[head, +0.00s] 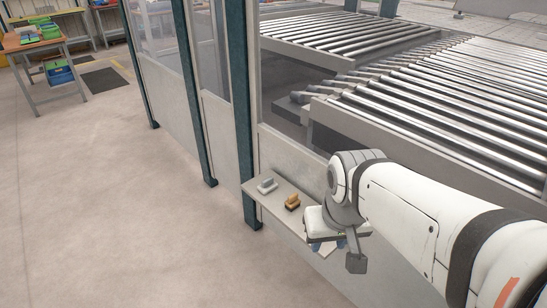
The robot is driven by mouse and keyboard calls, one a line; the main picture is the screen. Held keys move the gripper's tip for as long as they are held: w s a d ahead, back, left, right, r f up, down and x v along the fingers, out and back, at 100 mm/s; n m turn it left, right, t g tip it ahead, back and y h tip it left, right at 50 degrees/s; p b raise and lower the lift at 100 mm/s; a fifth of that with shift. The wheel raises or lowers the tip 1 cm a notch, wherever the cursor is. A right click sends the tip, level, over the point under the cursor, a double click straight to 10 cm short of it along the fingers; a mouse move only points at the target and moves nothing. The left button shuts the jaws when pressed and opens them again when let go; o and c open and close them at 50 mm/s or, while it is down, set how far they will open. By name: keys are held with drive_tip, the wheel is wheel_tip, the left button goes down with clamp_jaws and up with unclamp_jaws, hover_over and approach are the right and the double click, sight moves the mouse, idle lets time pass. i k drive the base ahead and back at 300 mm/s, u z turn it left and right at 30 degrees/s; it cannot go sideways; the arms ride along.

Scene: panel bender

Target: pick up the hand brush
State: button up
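A small brush-like thing (293,201) with an orange-brown top and a dark underside lies on a narrow pale shelf (262,199) along the enclosure wall. I take it to be the hand brush. My gripper (328,244) is over the right part of the shelf, to the right of the brush and nearer to me, apart from it in the picture. The wrist hides most of the fingers, so I cannot see whether they are open or shut. Small blue parts show under the gripper; I cannot tell whether they belong to it.
A grey block-like thing (267,185) lies on the shelf, left of the brush. A dark green post (241,110) and wall panels stand behind the shelf. Roller conveyors (440,95) lie beyond the wall. The floor (110,200) at left is clear up to a workbench (40,42).

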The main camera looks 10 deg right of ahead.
sight(293, 202)
drive_tip(key=z, duration=0.05)
drive_tip(key=i, duration=1.1)
drive_tip(key=z, duration=0.5)
